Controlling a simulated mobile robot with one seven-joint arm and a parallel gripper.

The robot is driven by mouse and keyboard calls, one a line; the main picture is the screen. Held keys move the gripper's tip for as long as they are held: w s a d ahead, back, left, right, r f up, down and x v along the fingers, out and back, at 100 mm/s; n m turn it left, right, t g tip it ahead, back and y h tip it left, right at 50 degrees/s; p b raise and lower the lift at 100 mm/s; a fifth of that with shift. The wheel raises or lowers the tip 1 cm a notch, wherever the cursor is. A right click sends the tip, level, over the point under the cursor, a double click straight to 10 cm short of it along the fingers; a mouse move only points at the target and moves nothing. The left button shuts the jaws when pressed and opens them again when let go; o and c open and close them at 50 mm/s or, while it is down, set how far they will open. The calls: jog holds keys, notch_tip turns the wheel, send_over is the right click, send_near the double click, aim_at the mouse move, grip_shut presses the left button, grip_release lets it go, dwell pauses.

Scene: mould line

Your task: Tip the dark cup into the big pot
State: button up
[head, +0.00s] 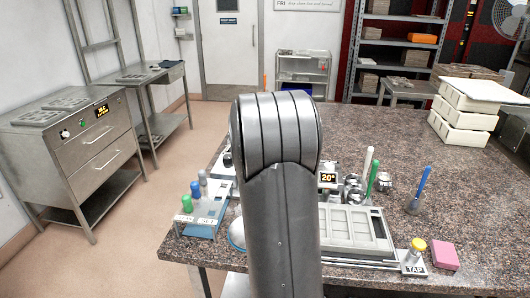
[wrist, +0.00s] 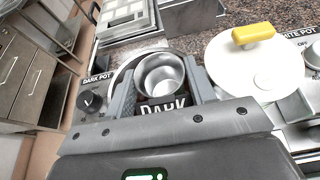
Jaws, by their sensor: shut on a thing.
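In the wrist view my gripper (wrist: 163,95) is shut on the dark cup (wrist: 160,74), a small silver metal cup with DARK lettered on the near side. Its open mouth shows a bare metal inside; I see no contents, though the bottom is partly shaded. A pale round rim (wrist: 120,68) shows behind and left of the cup, beside the DARK POT label; the cup and fingers hide most of that pot. I cannot tell the height between cup and pot. In the head view my own arm hides the gripper, the cup and the pots.
Right of the cup is a white round lid (wrist: 247,75) with a yellow handle (wrist: 254,33), by a WHITE POT label. A black knob (wrist: 90,102) is at left. In the head view, a mould tray (head: 350,232), colored-handled tools (head: 420,190) and white boxes (head: 462,118) stand on the counter.

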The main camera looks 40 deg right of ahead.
jog(key=shift+r, duration=1.55)
